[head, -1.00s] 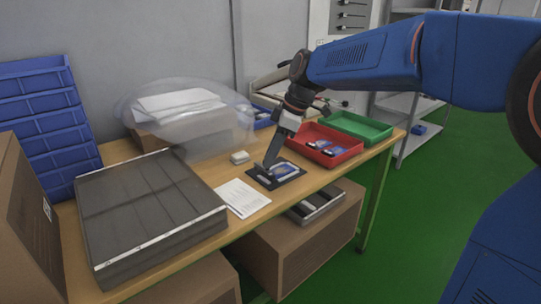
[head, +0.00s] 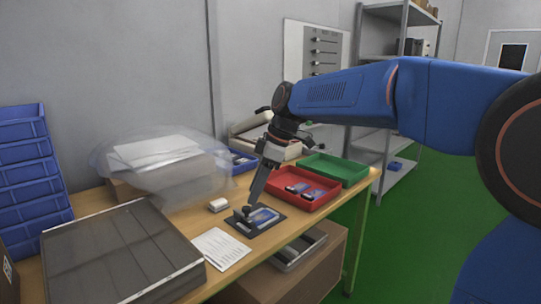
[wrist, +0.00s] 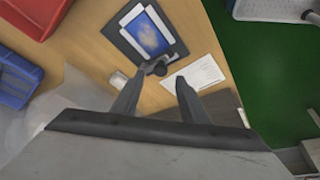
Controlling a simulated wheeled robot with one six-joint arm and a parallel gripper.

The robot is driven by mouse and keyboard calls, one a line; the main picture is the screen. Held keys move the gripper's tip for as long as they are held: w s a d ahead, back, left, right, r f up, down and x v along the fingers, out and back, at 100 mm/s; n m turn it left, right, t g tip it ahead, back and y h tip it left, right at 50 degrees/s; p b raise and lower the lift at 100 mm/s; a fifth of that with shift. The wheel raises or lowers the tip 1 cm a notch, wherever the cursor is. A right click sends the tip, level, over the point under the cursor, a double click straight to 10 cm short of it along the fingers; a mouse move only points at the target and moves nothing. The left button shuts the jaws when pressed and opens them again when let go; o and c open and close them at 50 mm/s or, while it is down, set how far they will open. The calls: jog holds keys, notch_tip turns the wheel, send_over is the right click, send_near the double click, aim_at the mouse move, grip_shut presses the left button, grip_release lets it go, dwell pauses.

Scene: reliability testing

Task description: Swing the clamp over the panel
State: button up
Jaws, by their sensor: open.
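The panel (head: 264,216) is a blue-faced, pale-edged plate lying on a dark base (head: 268,226) on the wooden table. In the wrist view the panel (wrist: 147,34) lies beyond my fingertips. The clamp (head: 246,211) is a small dark piece with a knob at the left end of the base. In the wrist view the clamp (wrist: 156,68) is at the panel's near edge; I cannot tell whether it reaches over it. My gripper (wrist: 158,85) is open and empty, with the clamp just ahead of and between the fingertips. In the head view my gripper (head: 251,200) is close above the clamp.
A red tray (head: 300,206) holding panels and a green tray (head: 335,166) stand behind. A small white box (head: 219,204) and a paper sheet (head: 221,248) lie near the base. A large grey case (head: 115,255) fills the left side of the table.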

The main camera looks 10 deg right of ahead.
jog(key=w+v, duration=0.1)
jog(key=v, duration=1.2)
jog(key=shift+s, duration=0.5)
jog(key=s+d+f+m+t+h, duration=0.1)
jog(key=s+d+f+m, duration=0.4)
jog(key=s+f, duration=0.3)
jog(key=s+d+f+m+t+h, duration=0.1)
jog(key=s+d+f+m+h, duration=0.1)
jog(key=s+d+f+m, duration=0.3)
jog(key=s+d+f+m+t+h, duration=0.1)
jog(key=s+d+f+m, duration=0.4)
jog(key=s+f, duration=0.8)
jog(key=shift+s+d+f+m+t, duration=0.2)
jog(key=shift+s+m+t, duration=0.3)
jog(key=shift+s, duration=0.3)
